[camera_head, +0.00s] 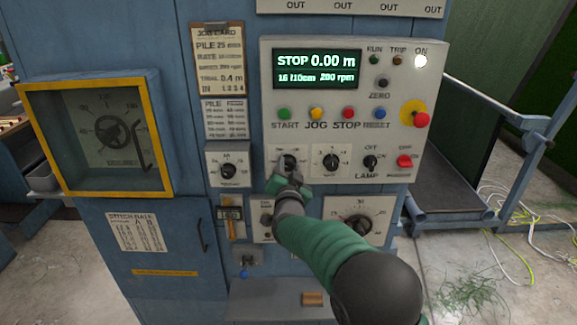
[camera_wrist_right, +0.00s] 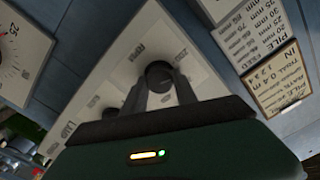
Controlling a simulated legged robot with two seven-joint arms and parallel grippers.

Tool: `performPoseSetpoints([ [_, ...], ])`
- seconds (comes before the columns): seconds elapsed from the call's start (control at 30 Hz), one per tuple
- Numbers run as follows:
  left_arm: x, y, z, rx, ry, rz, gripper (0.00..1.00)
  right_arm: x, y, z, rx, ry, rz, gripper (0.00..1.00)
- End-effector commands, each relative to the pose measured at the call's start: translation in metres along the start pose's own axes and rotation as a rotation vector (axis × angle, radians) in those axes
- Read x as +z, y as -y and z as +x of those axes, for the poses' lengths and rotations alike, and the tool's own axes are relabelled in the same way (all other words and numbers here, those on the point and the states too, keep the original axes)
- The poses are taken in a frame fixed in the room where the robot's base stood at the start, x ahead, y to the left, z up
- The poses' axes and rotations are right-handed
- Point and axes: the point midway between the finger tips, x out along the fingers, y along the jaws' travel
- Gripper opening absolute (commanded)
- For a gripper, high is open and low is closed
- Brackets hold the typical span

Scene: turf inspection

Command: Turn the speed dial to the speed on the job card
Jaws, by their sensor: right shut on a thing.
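My right gripper (camera_head: 289,178) reaches up to the control panel in the head view and is shut on a small black dial (camera_head: 289,161). In the right wrist view the fingers (camera_wrist_right: 160,92) are on either side of the round dark knob (camera_wrist_right: 159,73); its pointer direction is not clear. The job card (camera_head: 217,62) hangs left of the panel; its speed line is too small to read surely. The display (camera_head: 317,68) reads STOP, 0.00 m, 16 /10cm and 200 rpm. My left gripper is not in view.
A second black dial (camera_head: 331,162) sits close right of the gripped one, then a lamp switch (camera_head: 370,162) and a red rocker switch (camera_head: 404,161). A red stop button (camera_head: 422,120) is at the panel's right. A yellow-framed gauge box (camera_head: 95,135) stands left.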

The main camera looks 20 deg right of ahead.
Motion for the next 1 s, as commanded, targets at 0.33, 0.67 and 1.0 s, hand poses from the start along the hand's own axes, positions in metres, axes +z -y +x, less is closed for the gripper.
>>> performPoseSetpoints([
  [0.33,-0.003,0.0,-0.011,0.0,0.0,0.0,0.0,0.009,-0.002,-0.001,0.003,0.02,-0.268,0.0],
  [0.67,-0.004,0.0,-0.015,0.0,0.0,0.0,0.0,0.009,-0.003,-0.001,0.003,0.02,-0.391,0.0],
  [1.0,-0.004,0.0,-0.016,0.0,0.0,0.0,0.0,0.01,-0.003,-0.001,0.003,0.02,-0.411,0.0],
])
